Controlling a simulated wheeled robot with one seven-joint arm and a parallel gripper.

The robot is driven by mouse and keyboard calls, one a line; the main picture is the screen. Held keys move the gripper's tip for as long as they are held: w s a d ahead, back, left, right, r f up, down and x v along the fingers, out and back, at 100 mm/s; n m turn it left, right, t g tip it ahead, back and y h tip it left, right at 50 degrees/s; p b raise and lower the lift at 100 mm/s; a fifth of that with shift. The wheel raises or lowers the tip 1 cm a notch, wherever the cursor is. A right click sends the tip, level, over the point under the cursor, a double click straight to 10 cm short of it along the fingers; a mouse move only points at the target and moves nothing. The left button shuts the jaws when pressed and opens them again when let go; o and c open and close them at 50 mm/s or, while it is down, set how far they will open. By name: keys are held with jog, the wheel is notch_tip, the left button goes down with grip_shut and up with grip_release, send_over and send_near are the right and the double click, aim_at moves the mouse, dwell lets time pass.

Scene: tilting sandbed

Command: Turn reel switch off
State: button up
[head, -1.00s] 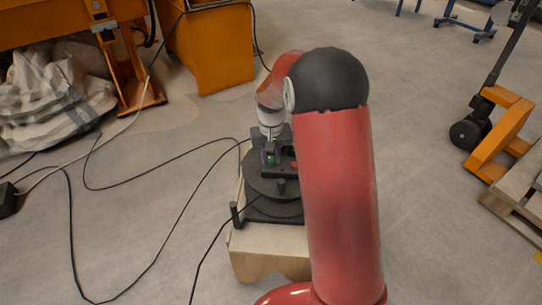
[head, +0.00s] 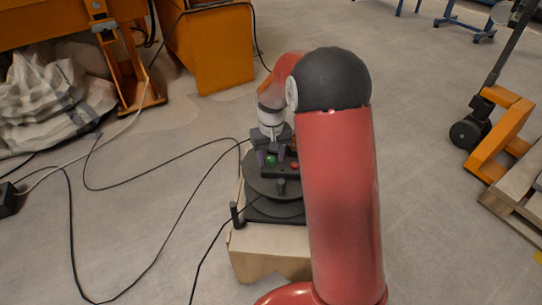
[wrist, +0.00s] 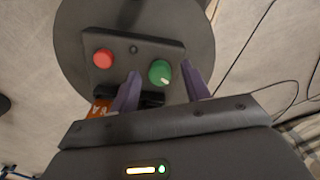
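The cable reel (head: 262,187) is a dark round drum lying flat on a pale box. Its black control panel (wrist: 117,73) carries a red button (wrist: 103,58) and a green knob (wrist: 158,70) with a white mark pointing to the lower right in the wrist view. The head view also shows the green knob (head: 271,162) and red button (head: 294,166). My gripper (wrist: 162,72) is open and empty, its two purple fingers spread on either side of the green knob in the wrist view. Contact with the knob is not visible.
The pale box (head: 262,254) stands on open concrete floor. Black cables (head: 140,280) loop over the floor to the left. An orange cabinet (head: 208,55) is behind, and an orange pallet truck (head: 498,150) stands at the right. My red arm hides part of the reel.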

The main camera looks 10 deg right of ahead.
aim_at(271, 158)
notch_tip(271, 158, up, 8)
jog(key=shift+f, duration=0.1)
dwell(0.5)
dwell(0.4)
